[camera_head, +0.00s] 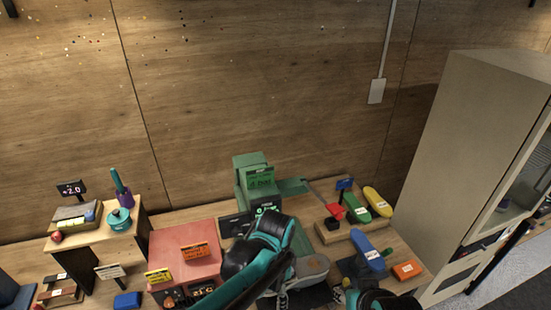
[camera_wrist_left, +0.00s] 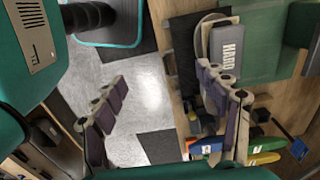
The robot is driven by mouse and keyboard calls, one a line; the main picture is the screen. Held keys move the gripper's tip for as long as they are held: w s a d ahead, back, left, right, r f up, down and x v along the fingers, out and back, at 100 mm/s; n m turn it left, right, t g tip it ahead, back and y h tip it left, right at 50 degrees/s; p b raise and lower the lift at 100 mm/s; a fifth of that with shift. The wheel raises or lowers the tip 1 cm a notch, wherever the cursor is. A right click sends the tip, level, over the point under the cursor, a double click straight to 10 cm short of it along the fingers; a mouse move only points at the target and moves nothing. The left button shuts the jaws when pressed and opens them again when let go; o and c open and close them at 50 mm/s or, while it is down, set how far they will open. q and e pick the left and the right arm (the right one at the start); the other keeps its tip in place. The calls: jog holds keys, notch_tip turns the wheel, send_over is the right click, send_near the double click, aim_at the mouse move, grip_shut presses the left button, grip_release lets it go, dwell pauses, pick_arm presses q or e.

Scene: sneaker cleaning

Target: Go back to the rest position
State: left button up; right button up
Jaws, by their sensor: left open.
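My left gripper (camera_wrist_left: 165,112) is open in the left wrist view, its two fingers wide apart with nothing between them. Beyond it lie the grey floor and the edge of the wooden bench. In the head view my left arm comes up from the bottom and bends in front of the bench; its gripper is hardly visible there. A dark part of an arm shows at the bottom edge, right of centre, but my right gripper is not visible.
A green machine (camera_head: 253,185) stands at the back. A red box (camera_head: 185,255) is left of my arm. Blue (camera_head: 369,252), green (camera_head: 354,207) and yellow (camera_head: 378,202) labelled pieces lie right. A grey block marked HARD (camera_wrist_left: 228,52) is near my fingers. A tall cabinet (camera_head: 480,150) stands right.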

pick_arm(q)
jog(key=s+a+f+n+t+b, duration=0.3)
jog(key=a+f+n+b, duration=0.3)
jog(key=a+b, duration=0.3)
jog(key=s+a+f+n+t+b, duration=0.3)
jog(key=a+f+n+b, duration=0.4)
jog(key=b, duration=0.4)
jog(key=shift+s+a+n+t, duration=0.15)
jog(key=shift+a+n+t, duration=0.5)
jog(key=shift+a, duration=0.3)
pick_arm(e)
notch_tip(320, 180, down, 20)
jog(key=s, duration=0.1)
pick_arm(q)
jog(key=shift+f, duration=0.1)
